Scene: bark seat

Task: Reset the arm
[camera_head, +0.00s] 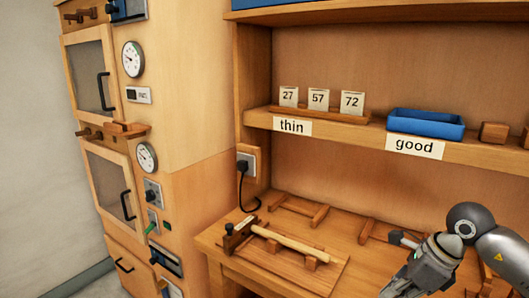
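My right arm comes in from the right edge, and its gripper (408,283) hangs over the front right of the wooden workbench (222,240). The gripper is cut off by the bottom edge. Its fingertips do not show clearly, so I cannot tell whether it is open or shut. No held object is visible. My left arm and gripper are not in view.
A tool with a pale handle (290,242) lies on wooden rests on the bench. The shelf above holds numbered cards (318,99) and a blue tray (425,123). A tall wooden cabinet (205,95) with gauges and handled doors stands left.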

